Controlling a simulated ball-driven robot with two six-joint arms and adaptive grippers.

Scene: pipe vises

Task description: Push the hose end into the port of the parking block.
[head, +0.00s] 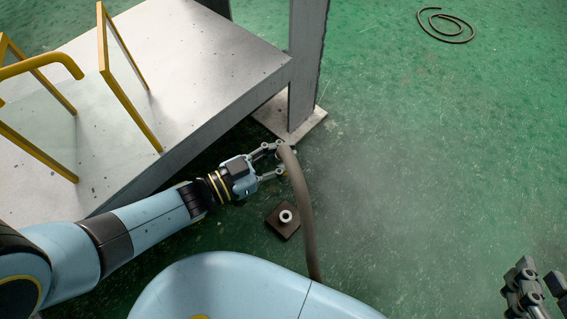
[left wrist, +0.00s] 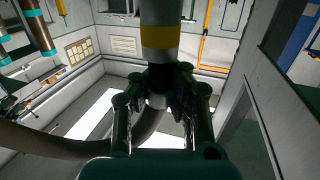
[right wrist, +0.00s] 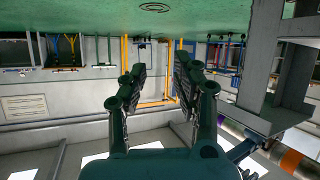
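The hose (head: 305,205) curves up from behind my pale blue base to my left gripper (head: 281,160). The hose (left wrist: 40,142) bends away behind the fingers to the left. The parking block (head: 276,226) is a small dark square on the floor with a pale round port (head: 286,216). It lies below the left gripper in the head view, apart from the hose. My right gripper (head: 541,284) is open and empty; its fingers (right wrist: 160,85) stand apart.
A grey platform (head: 215,50) with yellow rails (head: 125,95) fills the upper left. A grey post (head: 305,60) on a base plate (head: 308,125) stands just beyond the left gripper. A coiled hose (head: 446,27) lies at the back right. The green floor right of the hose is clear.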

